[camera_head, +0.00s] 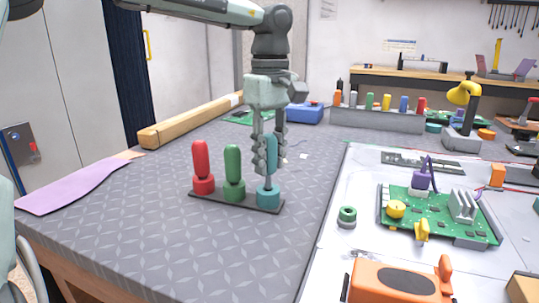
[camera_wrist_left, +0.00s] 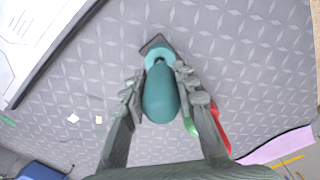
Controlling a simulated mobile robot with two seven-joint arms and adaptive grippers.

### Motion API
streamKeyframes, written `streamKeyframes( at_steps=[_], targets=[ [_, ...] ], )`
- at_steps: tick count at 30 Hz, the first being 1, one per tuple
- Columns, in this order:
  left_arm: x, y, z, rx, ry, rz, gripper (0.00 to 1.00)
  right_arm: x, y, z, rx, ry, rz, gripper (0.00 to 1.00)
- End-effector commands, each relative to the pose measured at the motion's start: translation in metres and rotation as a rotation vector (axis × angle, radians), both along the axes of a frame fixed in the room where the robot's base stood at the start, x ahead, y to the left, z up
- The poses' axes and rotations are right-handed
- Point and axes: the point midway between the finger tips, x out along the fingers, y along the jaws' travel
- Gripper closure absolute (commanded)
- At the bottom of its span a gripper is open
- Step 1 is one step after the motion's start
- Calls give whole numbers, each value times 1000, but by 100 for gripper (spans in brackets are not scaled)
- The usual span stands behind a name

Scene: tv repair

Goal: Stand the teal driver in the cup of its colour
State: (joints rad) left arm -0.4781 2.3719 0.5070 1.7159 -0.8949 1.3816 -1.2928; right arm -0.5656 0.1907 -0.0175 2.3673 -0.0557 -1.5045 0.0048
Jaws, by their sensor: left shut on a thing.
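The teal driver (camera_head: 271,150) is upright between the fingers of my left gripper (camera_head: 270,168), which is shut on its handle. The teal cup (camera_head: 268,197) is directly below, at the right end of a dark rack (camera_head: 250,206). The driver's lower end reaches the cup's mouth; I cannot tell how deep it sits. In the left wrist view the teal handle (camera_wrist_left: 160,95) lies between the fingers, with the teal cup (camera_wrist_left: 158,53) just beyond it. My right gripper is not in view.
A red driver (camera_head: 200,158) and a green driver (camera_head: 233,162) stand in matching cups on the rack, close to my left gripper. A purple cloth (camera_head: 72,187) lies at the left. A pale mat with a green circuit board (camera_head: 440,215) is at the right.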

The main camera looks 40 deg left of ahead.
Motion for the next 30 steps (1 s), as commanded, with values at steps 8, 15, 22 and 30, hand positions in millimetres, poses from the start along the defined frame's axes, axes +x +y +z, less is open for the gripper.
streamKeyframes(
  at_steps=[8, 15, 22, 30],
  targets=[
    [0, 0, -8, 0, 0, 0, 100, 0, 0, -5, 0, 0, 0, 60],
    [0, 0, -14, 0, 1, 0, 100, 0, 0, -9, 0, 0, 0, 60],
    [0, 0, -20, 0, 0, 1, 100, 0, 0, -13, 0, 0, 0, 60],
    [0, 0, -26, 0, 0, 1, 100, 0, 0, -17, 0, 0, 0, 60]
  ],
)
